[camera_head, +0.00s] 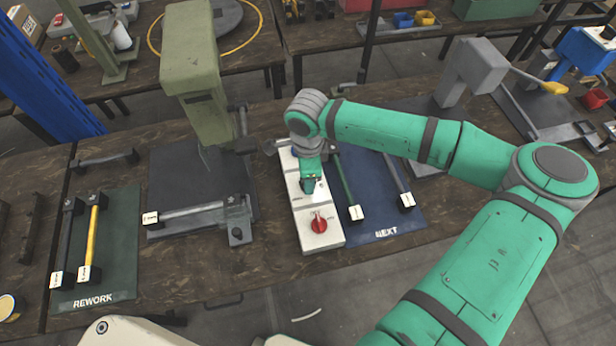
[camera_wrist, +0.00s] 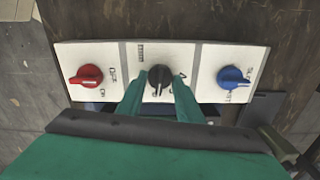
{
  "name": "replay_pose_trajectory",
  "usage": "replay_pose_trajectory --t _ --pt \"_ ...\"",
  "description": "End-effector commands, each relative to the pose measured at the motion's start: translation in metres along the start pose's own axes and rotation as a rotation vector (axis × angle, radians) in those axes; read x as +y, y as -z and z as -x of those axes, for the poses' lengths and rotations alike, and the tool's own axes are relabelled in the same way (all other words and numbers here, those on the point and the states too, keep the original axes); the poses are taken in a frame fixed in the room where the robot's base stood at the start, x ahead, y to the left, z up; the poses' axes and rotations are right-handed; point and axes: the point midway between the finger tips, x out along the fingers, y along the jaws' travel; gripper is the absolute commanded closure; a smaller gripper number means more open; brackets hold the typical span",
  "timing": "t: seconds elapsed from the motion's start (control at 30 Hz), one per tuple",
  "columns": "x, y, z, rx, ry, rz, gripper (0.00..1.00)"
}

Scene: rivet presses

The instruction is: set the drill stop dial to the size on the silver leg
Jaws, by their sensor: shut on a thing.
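The control panel (camera_head: 318,238) is a long white box between the press and the blue mat. In the wrist view the panel (camera_wrist: 110,65) carries a red knob (camera_wrist: 87,76), a black dial (camera_wrist: 160,78) in the middle and a blue knob (camera_wrist: 231,77). My gripper (camera_wrist: 161,92) is shut on the black dial, one finger on each side. A mark like a 4 shows by the dial; its other print is too small to read. In the head view my gripper (camera_head: 309,186) hides the dial. A silver leg (camera_head: 190,213) lies at the press, its end label (camera_head: 150,218) unreadable.
The green press (camera_head: 190,70) stands left of the panel. The blue NEXT mat (camera_head: 385,222) holds a green leg (camera_head: 346,185) and a greyish leg (camera_head: 397,180). The green REWORK mat (camera_head: 120,250) holds a dark leg (camera_head: 65,235) and a yellow leg (camera_head: 93,235).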

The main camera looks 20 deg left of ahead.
Motion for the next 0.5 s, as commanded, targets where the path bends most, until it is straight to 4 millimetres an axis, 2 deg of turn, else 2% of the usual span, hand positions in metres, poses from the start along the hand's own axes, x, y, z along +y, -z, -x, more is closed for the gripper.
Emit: replay_pose_trajectory --t 0.5 --pt "0.0005 0.0 0.0002 0.001 -0.001 -0.059 0.9"
